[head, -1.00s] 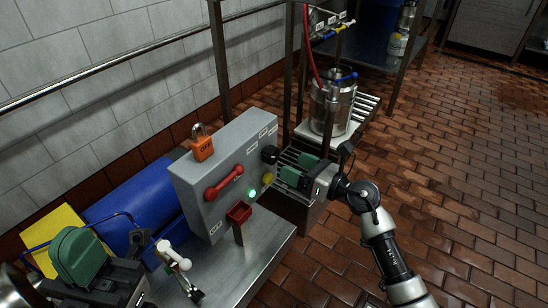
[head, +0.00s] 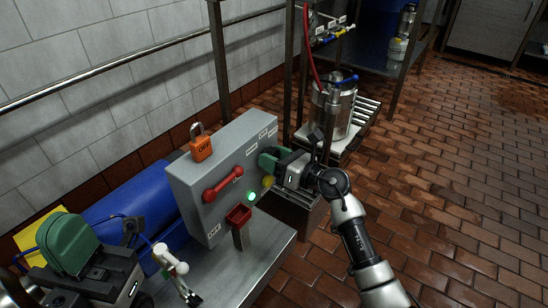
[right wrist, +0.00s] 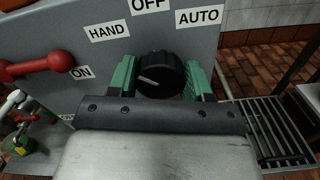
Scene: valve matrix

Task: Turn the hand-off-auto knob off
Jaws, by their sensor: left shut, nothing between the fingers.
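The black hand-off-auto knob (right wrist: 160,74) is on the front of a grey control box (head: 212,175), below the HAND, OFF and AUTO labels. Its white pointer line points left, to the HAND side. My right gripper (right wrist: 161,80) has its green fingers on either side of the knob. I cannot tell whether they press on it. In the head view my right gripper (head: 270,161) hides the knob. My left gripper (head: 68,244) is shut and empty at the lower left, away from the box.
A red handle (head: 223,184), a lit green lamp (head: 250,196), a yellow button (head: 268,182) and a red part (head: 238,214) are on or by the box front. Blue cylinders (head: 150,196) lie behind.

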